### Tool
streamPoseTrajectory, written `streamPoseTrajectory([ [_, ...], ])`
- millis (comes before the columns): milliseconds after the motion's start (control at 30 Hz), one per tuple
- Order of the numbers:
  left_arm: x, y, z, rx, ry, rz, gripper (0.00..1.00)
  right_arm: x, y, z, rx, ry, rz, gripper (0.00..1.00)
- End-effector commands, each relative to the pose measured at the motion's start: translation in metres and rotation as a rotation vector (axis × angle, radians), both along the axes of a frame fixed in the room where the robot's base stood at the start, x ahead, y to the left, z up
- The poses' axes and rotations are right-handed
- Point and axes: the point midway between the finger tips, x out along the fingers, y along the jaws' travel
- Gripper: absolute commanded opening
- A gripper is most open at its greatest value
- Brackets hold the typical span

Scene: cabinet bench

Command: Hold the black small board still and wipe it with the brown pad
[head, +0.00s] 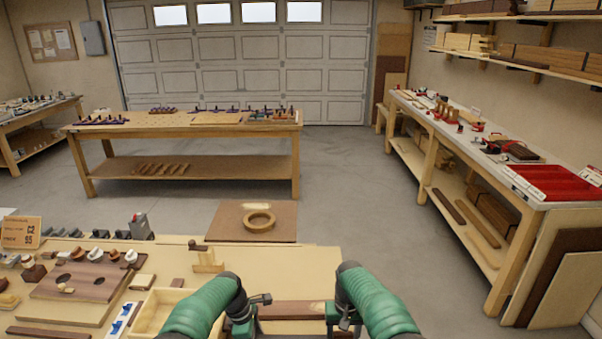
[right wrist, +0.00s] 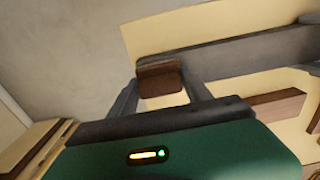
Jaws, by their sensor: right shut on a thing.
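The brown pad (right wrist: 160,78) is a small block between the two fingers of my right gripper (right wrist: 160,95), which is shut on it. In the head view my right gripper (head: 343,321) is low at the right of centre; the pad cannot be made out there. A long dark grey board (right wrist: 250,55), seemingly the black small board, runs right from beside the pad. Whether they touch is unclear.
A brown strip of wood (head: 290,309) lies just beyond the grippers. A shallow wooden tray (head: 150,314) stands left of my left arm. A brown panel (head: 228,222) with a wooden ring (head: 259,219) is at the bench's far edge.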

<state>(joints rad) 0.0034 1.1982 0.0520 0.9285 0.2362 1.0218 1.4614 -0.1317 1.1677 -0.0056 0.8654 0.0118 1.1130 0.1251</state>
Motion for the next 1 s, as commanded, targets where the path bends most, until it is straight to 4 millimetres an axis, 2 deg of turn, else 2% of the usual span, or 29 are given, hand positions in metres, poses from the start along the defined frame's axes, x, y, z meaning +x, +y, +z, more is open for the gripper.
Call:
streamPoseTrajectory([
  [200,0.000,0.000,0.000,0.000,-0.001,0.001,0.19,0.000,0.019,0.002,0.001,-0.002,0.002,0.06],
  [367,0.000,0.000,0.000,0.000,-0.001,0.001,0.19,0.000,0.023,0.002,0.002,-0.002,0.001,0.06],
  [700,0.000,0.000,0.000,0.000,0.000,0.000,0.19,0.001,0.048,0.000,0.002,-0.003,0.002,0.06],
  [1000,0.000,-0.001,0.000,-0.001,0.000,0.000,0.19,0.000,0.063,-0.001,0.002,-0.001,0.002,0.06],
])
